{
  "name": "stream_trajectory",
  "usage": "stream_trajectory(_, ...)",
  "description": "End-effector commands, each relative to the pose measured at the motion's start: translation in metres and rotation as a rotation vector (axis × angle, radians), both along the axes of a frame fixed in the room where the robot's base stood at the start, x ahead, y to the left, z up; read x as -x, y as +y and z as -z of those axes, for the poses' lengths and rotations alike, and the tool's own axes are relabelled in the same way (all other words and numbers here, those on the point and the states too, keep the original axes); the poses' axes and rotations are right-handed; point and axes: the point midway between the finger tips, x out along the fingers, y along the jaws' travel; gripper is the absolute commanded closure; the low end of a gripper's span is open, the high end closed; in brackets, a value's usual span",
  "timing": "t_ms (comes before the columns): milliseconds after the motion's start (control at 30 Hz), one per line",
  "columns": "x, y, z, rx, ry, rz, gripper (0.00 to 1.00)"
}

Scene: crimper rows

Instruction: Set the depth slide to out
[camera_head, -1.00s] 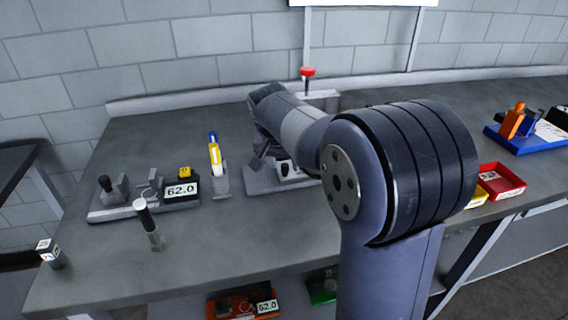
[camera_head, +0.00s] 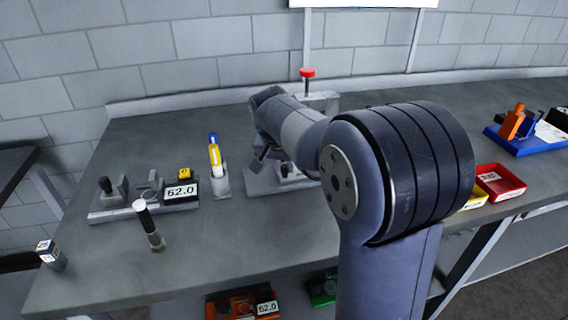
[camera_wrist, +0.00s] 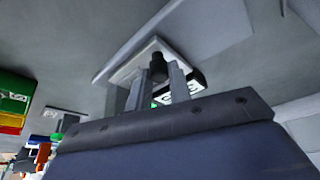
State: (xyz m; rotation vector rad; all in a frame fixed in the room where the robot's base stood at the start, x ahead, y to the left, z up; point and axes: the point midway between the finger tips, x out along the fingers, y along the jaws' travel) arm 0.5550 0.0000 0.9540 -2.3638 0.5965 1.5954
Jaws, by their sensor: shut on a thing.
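A grey fixture stands at the middle back of the bench, with its pale base plate (camera_head: 258,184) showing left of my arm. In the wrist view its light plate (camera_wrist: 118,72) carries a small dark knob (camera_wrist: 158,66). My gripper (camera_wrist: 157,82) has one finger on each side of this knob and is shut on it. A white block with a green mark (camera_wrist: 188,86) sits close beside the right finger. In the head view my wrist hides the knob and most of the fixture. I cannot read any in or out marking.
A red-topped post (camera_head: 307,73) rises behind my arm. To the left are a gauge reading 62.0 (camera_head: 181,191), a yellow-and-blue tool in a holder (camera_head: 215,157) and an upright white-capped cylinder (camera_head: 149,224). A red bin (camera_head: 500,183) stands right.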

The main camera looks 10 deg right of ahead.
Motion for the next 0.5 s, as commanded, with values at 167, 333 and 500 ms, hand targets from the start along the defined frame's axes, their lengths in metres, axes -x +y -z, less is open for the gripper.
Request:
stream_trajectory(167, 0.000, 0.000, 0.000, 0.000, 0.000, 0.000, 1.00)
stream_trajectory(333, -0.001, 0.012, -0.001, 0.000, 0.000, -0.004, 1.00)
stream_trajectory(500, -0.001, 0.033, -0.001, 0.000, 0.000, -0.004, 1.00)
